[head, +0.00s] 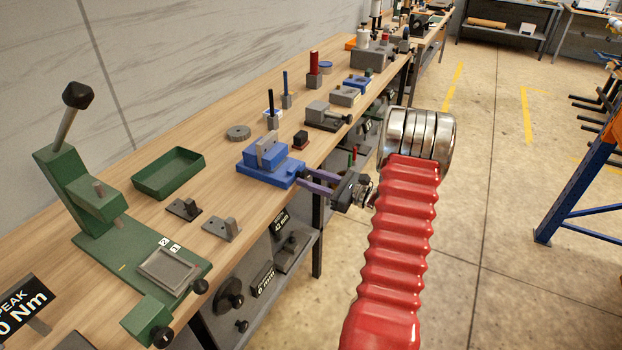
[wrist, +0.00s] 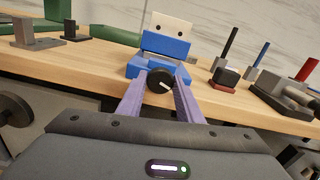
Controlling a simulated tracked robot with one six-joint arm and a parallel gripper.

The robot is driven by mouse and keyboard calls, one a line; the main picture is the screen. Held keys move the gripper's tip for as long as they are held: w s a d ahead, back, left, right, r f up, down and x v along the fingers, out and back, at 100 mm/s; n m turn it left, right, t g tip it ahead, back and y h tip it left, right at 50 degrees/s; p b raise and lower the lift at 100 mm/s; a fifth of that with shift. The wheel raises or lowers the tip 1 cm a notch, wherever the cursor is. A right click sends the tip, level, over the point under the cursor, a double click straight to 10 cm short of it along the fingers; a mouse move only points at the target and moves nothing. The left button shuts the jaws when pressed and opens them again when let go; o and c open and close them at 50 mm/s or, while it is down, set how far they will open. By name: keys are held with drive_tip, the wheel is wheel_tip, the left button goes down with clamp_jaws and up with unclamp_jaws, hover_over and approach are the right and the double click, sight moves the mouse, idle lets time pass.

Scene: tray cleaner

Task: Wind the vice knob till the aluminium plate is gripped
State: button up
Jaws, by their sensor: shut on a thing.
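The blue vice (head: 262,178) stands near the front edge of the wooden bench, and it also shows in the wrist view (wrist: 166,48). The pale aluminium plate (wrist: 171,24), with two dark holes, stands upright at the vice jaws. It shows grey in the head view (head: 271,149). Whether both jaws press on it cannot be told. The black vice knob (wrist: 159,81) has a white mark pointing to the lower right. My gripper (wrist: 160,77) has its two purple fingers shut on the knob, one on each side. In the head view my gripper (head: 304,180) hides the knob.
A green tray (head: 168,174) and a green lever press (head: 95,215) are to the left. Small grey brackets (head: 222,228) lie in front. A grey vice-like block (head: 326,116) and several upright-handled tools stand to the right. Signs and knobs fill the shelf below.

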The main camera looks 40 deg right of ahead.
drive_tip(key=shift+n, duration=0.6)
drive_tip(key=o, duration=1)
drive_tip(key=shift+o, duration=0.2)
drive_tip(key=shift+s, duration=0.1)
drive_tip(key=v, duration=1.3)
drive_tip(key=shift+s, duration=0.3)
drive_tip(key=shift+d, duration=0.1)
